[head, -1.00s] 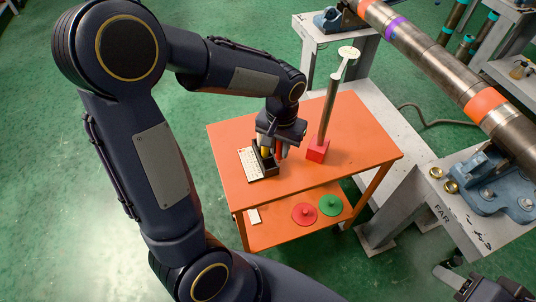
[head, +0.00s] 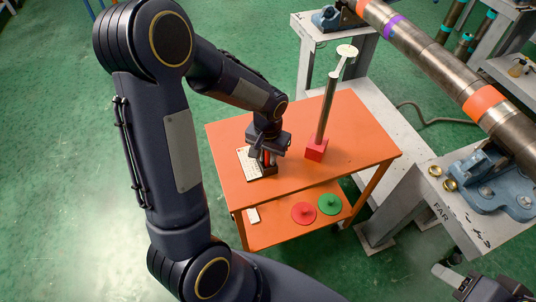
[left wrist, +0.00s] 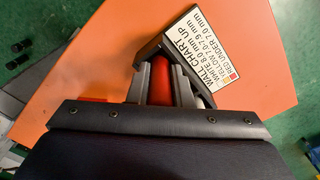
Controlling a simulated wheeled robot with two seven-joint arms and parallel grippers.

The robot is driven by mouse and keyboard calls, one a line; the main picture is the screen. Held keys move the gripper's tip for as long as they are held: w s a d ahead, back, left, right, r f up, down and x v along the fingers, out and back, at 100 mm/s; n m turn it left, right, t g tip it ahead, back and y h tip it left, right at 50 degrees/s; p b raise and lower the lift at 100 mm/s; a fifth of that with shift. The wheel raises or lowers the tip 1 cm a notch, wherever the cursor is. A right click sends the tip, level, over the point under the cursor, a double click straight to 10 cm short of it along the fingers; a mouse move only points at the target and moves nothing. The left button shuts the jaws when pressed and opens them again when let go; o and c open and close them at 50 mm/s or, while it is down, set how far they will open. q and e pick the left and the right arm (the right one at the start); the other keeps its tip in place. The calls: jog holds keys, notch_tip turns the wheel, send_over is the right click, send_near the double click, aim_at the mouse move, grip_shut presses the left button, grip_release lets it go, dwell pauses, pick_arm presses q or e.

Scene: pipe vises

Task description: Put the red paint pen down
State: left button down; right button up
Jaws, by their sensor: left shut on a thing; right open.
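The red paint pen (head: 267,158) is between the fingers of my left gripper (head: 266,157), which is shut on it. In the left wrist view the pen (left wrist: 164,84) shows red between the two fingers (left wrist: 162,88). The small black holder (head: 270,171) is on the orange table, right by the fingertips; its edge also shows in the left wrist view (left wrist: 148,47). The pen's lower end is hidden, so I cannot tell whether it touches the holder. My right gripper (head: 450,278) is open at the bottom right, away from the table.
A white wall chart card (head: 246,164) lies beside the holder. A red block with an upright metal post (head: 316,149) stands to the right on the orange table (head: 360,135). The lower shelf holds a red disc (head: 304,213) and a green disc (head: 330,204). A large pipe (head: 440,72) crosses upper right.

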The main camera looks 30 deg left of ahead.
pick_arm(q)
jog(key=c, duration=1.3)
grip_release()
notch_tip(320, 180, up, 12)
jog(key=shift+p, duration=0.45)
jog(key=s+d+r+t+h, duration=0.2)
jog(key=s, duration=0.6)
jog(key=s+d+r+t+h, duration=0.1)
jog(key=s+d+r+t, duration=0.1)
jog(key=s, duration=0.7)
jog(key=shift+r+n+t+h, duration=0.3)
jog(key=shift+r+t+h, duration=0.1)
jog(key=shift+t, duration=0.4)
jog(key=shift+d, duration=0.1)
